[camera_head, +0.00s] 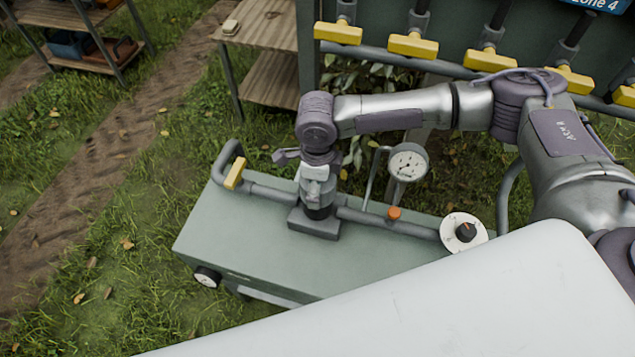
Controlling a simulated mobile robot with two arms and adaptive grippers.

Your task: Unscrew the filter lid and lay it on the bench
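The filter (318,212) stands upright on a square dark base on the grey-green cabinet, in line with a grey pipe. My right arm comes in from the right and bends down over it. My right gripper (318,190) is at the top of the filter, pointing down. The lid is hidden under the gripper, and I cannot tell whether the fingers are closed around it. A wooden bench (265,20) with a lower shelf stands behind the cabinet. My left gripper is out of view.
A pressure gauge (407,163) and an orange knob (394,213) are right of the filter. A small pale object (231,27) lies on the bench, otherwise mostly clear.

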